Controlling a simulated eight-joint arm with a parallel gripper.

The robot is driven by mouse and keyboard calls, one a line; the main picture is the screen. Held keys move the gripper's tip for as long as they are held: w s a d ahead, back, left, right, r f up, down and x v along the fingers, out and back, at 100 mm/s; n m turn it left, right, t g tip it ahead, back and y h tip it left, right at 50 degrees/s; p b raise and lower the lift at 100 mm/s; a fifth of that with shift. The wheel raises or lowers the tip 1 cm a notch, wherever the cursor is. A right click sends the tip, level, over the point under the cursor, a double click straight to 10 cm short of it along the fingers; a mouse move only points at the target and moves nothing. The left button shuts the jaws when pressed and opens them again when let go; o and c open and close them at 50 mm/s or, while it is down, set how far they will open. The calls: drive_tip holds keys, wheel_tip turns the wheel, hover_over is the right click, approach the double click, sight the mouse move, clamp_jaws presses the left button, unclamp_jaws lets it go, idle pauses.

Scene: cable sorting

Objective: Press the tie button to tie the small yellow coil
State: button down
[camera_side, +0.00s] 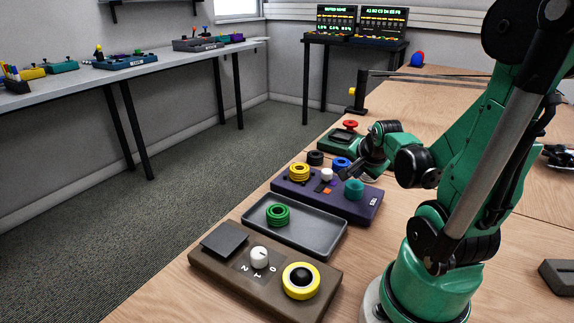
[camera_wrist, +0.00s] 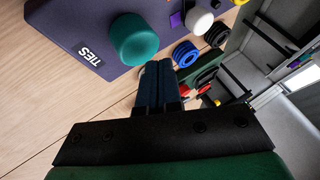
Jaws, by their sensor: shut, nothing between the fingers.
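The purple box (camera_side: 338,201) marked "TIES" stands on the bench. A stack of yellow rings (camera_side: 299,172), the small yellow coil, sits at its left end. A teal round knob (camera_side: 355,188) is at its right end, with a white knob (camera_side: 327,174) and a small orange piece (camera_side: 327,188) between. I cannot tell which part is the tie button. My gripper (camera_side: 344,175) is shut and empty above the box's back right part. In the wrist view, the shut fingers (camera_wrist: 157,68) point just beside the teal knob (camera_wrist: 134,40); any gap is unclear.
Blue (camera_side: 341,163) and black (camera_side: 315,158) coils are at the box's back edge. A grey tray (camera_side: 322,247) with a green coil (camera_side: 278,214) lies in front. A brown box (camera_side: 225,275) with a dial and yellow ring is nearer. A green box with a red knob (camera_side: 350,125) stands behind.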

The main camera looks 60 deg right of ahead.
sight(354, 186)
drive_tip(key=shift+f, duration=0.15)
drive_tip(key=shift+f, duration=0.3)
idle(0.6)
drive_tip(key=shift+r, duration=0.45)
drive_tip(key=shift+r, duration=2.5)
